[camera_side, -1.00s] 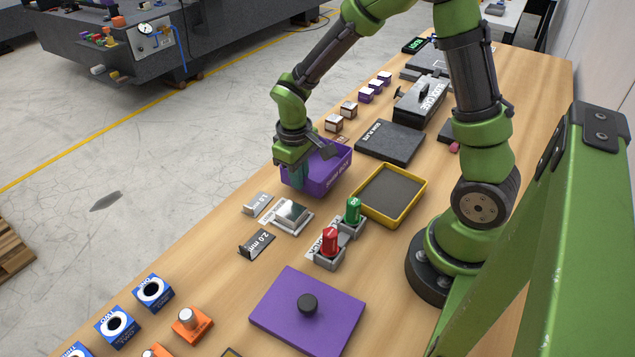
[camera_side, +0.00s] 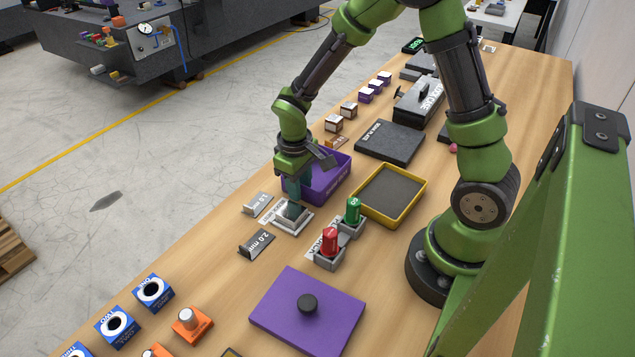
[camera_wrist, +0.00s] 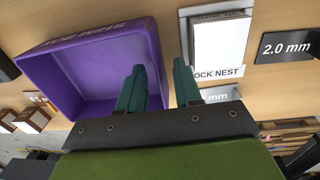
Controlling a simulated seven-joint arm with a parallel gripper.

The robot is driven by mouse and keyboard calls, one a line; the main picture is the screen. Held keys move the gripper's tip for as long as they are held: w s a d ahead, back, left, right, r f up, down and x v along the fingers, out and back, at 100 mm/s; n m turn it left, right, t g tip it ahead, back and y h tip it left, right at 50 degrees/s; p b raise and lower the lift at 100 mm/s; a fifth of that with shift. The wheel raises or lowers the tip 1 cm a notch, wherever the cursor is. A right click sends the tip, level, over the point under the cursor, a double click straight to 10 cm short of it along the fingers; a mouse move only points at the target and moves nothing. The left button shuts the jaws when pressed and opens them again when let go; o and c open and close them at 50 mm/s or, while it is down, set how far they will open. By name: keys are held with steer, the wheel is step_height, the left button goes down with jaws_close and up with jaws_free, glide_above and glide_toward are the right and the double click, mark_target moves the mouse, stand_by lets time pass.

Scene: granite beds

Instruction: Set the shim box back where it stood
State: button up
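The shim box (camera_side: 328,186) is an open purple bin at the middle of the bench, between the block nest and the small brown-and-white blocks. In the wrist view the shim box (camera_wrist: 95,65) fills the left side and looks empty where its floor shows. My gripper (camera_side: 296,190) is low at the box's near-left side. In the wrist view my gripper (camera_wrist: 159,66) has its teal fingers apart, one over the box's inside and one outside, with the side wall between them. I see gaps beside the wall. Whether the box's underside rests flat on the bench is hidden.
The block nest (camera_side: 291,217) stands close in front, with 2.0 mm (camera_side: 257,243) and 3.0 mm plates beside it. A yellow-rimmed tray (camera_side: 390,194) is right of the box. Red (camera_side: 330,241) and green (camera_side: 353,210) handled pieces and a purple lid (camera_side: 307,309) lie nearer.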

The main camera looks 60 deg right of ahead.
step_height(320, 180, up, 12)
steer(key=s+a+r+m+t+y, duration=0.2)
steer(key=s+a+r+m+t, duration=0.2)
steer(key=s+r+t, duration=0.3)
steer(key=s+r, duration=0.3)
steer(key=s, duration=0.1)
steer(key=shift+s+a+r+y, duration=0.2)
steer(key=shift+s+r+y, duration=0.05)
steer(key=shift+r+y, duration=0.15)
